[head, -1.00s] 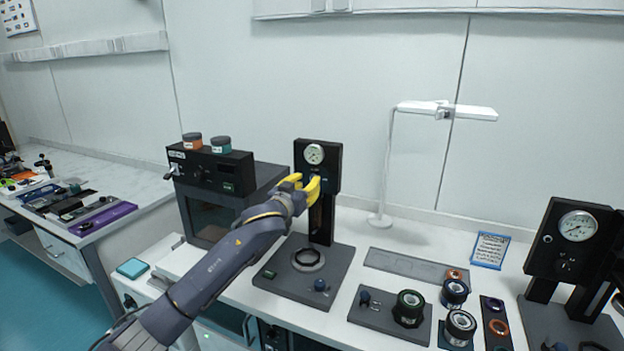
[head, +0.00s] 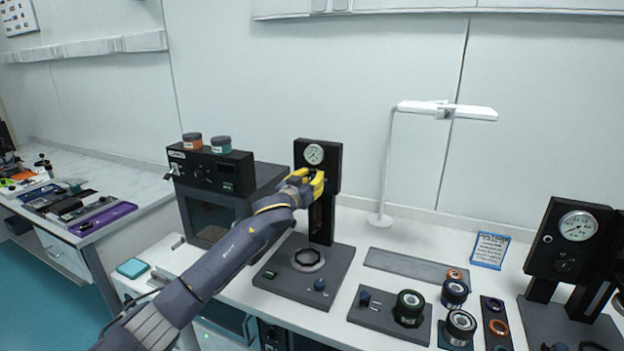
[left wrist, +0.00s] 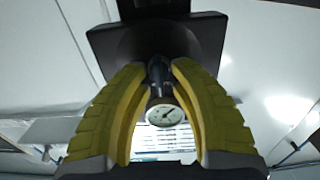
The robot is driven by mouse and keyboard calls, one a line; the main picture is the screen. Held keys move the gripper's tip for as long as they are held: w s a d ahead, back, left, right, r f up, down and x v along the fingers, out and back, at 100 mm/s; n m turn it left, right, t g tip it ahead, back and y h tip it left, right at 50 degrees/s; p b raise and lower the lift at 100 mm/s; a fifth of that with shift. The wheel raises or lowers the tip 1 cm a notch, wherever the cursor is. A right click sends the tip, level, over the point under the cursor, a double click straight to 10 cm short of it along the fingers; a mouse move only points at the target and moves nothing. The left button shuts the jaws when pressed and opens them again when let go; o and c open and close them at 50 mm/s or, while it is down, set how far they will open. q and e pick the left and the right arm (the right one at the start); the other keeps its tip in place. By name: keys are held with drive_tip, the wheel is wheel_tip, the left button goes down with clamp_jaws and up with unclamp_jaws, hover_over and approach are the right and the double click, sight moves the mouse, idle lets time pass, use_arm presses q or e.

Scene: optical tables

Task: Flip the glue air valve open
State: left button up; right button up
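The glue stand (head: 326,236) is a dark upright post with a head carrying a round white pressure gauge (head: 314,154). My left gripper (head: 319,183), with yellow fingers, is at the front of this head, just below the gauge. In the left wrist view, the yellow fingertips (left wrist: 159,66) flank a small dark knob-like part (left wrist: 158,72), possibly the air valve. Whether they press on it I cannot tell. A white-faced gauge (left wrist: 165,115) shows between the fingers. The valve's position is hidden in the head view. My right gripper is not in view.
A black box unit (head: 210,170) with two jars on top stands left of the stand. A second gauge stand (head: 572,240) is at the right. Dark lens holders (head: 409,305) stand at the front right, and a white lamp (head: 440,110) rises behind.

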use_arm(q)
clamp_jaws()
drive_tip(key=m, duration=0.4)
drive_tip(key=shift+d, duration=0.15)
drive_tip(key=shift+s+d+f+m, duration=0.1)
drive_tip(key=shift+f+m, duration=0.05)
drive_tip(key=shift+m, duration=2.1)
drive_tip(key=shift+s+d+f+m, duration=0.1)
drive_tip(key=shift+f+m, duration=0.1)
drive_tip(key=shift+m, duration=2.1)
drive_tip(key=shift+d+f+m, duration=0.1)
drive_tip(key=shift+f+m, duration=0.05)
drive_tip(key=shift+m, duration=2.4)
